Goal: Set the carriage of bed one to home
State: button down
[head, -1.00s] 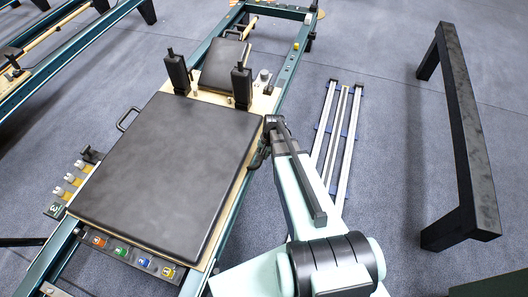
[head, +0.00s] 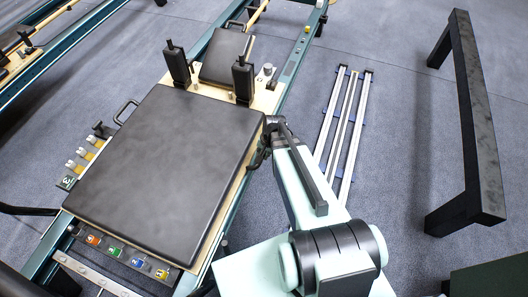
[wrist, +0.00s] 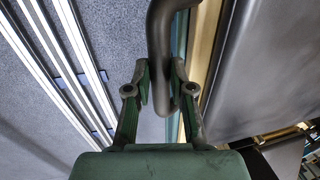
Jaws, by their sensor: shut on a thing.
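The carriage (head: 165,175) is a black padded platform on a pale wooden base, with two upright black shoulder posts and a headrest (head: 224,56) at its far end. It sits on the teal bed frame (head: 299,50), close to the frame's near end. My gripper (wrist: 160,75) is shut on the dark curved handle (wrist: 159,35) at the carriage's right side. In the head view, the gripper and handle are small and partly hidden by my arm. Coloured numbered tags (head: 115,250) line the carriage's near edge. No label naming this bed is readable.
A spring strip (head: 100,280) crosses the frame's near end. A second bed (head: 60,55) stands at upper left. Pale floor rails (head: 345,120) lie right of the bed, and a long black bench (head: 470,115) stands farther right. Grey floor between them is clear.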

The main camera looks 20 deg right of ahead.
jog(key=shift+s+a, duration=0.15)
jog(key=shift+s, duration=0.1)
jog(key=c, duration=1)
grip_release()
jog(key=shift+a, duration=0.1)
jog(key=shift+w+r, duration=0.1)
jog(key=shift+r, duration=0.25)
jog(key=r, duration=0.3)
jog(key=s+d+r, duration=0.1)
jog(key=r, duration=0.7)
jog(key=shift+s+d, duration=0.3)
jog(key=shift+d, duration=0.1)
